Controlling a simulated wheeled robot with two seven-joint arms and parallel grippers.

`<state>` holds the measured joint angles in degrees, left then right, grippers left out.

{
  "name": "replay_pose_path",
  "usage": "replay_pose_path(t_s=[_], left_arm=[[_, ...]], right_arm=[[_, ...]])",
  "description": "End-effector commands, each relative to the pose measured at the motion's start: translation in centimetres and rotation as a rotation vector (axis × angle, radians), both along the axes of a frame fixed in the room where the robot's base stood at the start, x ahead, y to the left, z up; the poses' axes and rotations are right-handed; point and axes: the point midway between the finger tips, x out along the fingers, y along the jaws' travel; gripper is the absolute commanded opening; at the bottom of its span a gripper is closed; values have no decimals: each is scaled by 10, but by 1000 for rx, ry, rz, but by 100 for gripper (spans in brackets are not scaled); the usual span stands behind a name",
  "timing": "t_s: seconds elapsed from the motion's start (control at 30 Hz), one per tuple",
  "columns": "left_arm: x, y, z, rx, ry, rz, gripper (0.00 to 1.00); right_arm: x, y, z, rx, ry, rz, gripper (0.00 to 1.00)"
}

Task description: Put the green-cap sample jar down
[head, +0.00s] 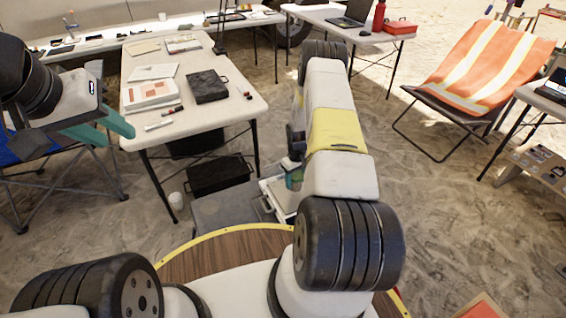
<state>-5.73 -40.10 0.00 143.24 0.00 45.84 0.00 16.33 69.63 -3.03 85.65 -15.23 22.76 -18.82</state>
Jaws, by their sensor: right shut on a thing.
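My right arm reaches forward down the middle of the head view, and its white and yellow links cover most of its gripper. Only a small teal part of the right gripper (293,179) shows at the left edge of the arm, low over a grey box and a white tray-like thing. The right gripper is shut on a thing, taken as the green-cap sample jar. The jar itself is hidden or too small to make out. My left gripper (117,137) is at the left, its two teal fingers apart and empty, beside the white table's near left corner.
The white table (225,125) holds a black case (207,86), papers, a binder and small tools. An orange folding chair (483,70) stands at the right.

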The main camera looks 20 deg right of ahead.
Motion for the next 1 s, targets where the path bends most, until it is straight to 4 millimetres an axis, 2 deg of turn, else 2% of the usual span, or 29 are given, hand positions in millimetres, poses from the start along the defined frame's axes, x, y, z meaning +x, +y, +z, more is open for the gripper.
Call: replay_pose_path(t_s=[0.27,0.4,0.5,0.83,0.87,0.93,0.97,1.0], left_arm=[[0,0,0,0,0,0,36],[0,0,0,0,0,0,36],[0,0,0,0,0,0,36],[0,0,0,0,0,0,36],[0,0,0,0,0,0,36],[0,0,0,0,0,0,36],[0,0,0,0,0,0,36],[0,0,0,0,0,0,36]], right_arm=[[19,-7,-2,0,-1,-1,12],[16,-6,-26,2,4,0,12],[17,-6,-37,1,1,0,12],[17,-7,-39,1,0,0,12],[17,-7,-39,1,0,0,60],[17,-7,-39,1,0,0,74],[17,-7,-39,1,0,0,78],[17,-7,-39,1,0,0,78]])
